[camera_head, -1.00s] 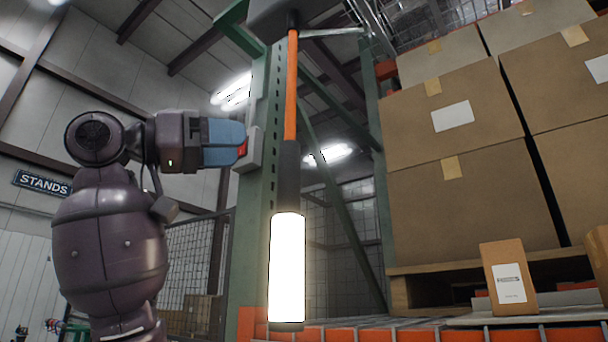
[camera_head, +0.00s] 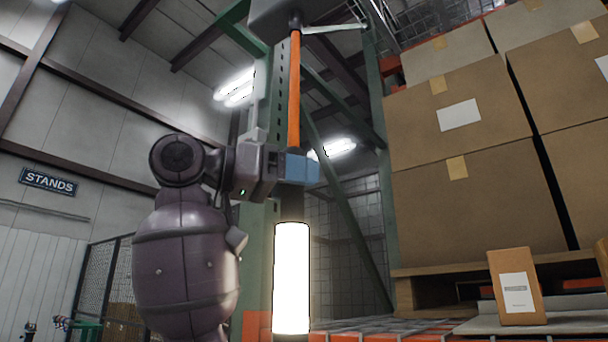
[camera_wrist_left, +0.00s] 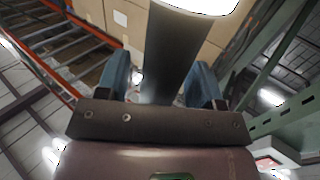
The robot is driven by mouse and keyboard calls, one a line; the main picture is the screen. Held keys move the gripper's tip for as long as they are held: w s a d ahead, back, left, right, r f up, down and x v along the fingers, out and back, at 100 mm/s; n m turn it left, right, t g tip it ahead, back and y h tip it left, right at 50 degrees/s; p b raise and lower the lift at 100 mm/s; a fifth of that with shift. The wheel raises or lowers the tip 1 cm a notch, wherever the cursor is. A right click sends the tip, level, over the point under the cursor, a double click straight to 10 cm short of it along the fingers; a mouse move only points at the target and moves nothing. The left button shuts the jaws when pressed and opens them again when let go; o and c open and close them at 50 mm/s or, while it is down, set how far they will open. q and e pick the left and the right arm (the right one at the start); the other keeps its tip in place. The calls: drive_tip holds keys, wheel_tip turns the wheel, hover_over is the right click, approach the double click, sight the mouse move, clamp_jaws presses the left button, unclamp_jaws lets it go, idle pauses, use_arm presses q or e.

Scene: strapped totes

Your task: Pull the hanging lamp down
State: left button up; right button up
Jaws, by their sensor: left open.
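The hanging lamp has a glowing white tube (camera_head: 291,280), a dark grey upper section (camera_head: 290,207) and an orange cord (camera_head: 294,95) running up to a dark housing (camera_head: 290,18). My left gripper (camera_head: 300,168) is at the top of the dark section, its blue fingers covering part of it. In the left wrist view, the open blue fingers (camera_wrist_left: 160,68) stand on either side of the grey cylinder (camera_wrist_left: 172,50), with gaps beside it. The glowing part (camera_wrist_left: 205,4) shows at the top edge there. My right gripper is not in view.
A green rack post (camera_head: 270,110) stands close behind the lamp. Stacked cardboard boxes (camera_head: 460,190) fill the right on a wooden pallet (camera_head: 420,290), with a small box (camera_head: 516,287) in front. A mesh fence (camera_head: 100,275) is at the left.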

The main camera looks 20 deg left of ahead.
use_arm(q)
drive_tip(key=shift+w+d, duration=0.35)
drive_tip(key=shift+d, duration=0.2)
drive_tip(key=shift+c, duration=0.4)
clamp_jaws()
drive_tip(key=shift+f, duration=0.15)
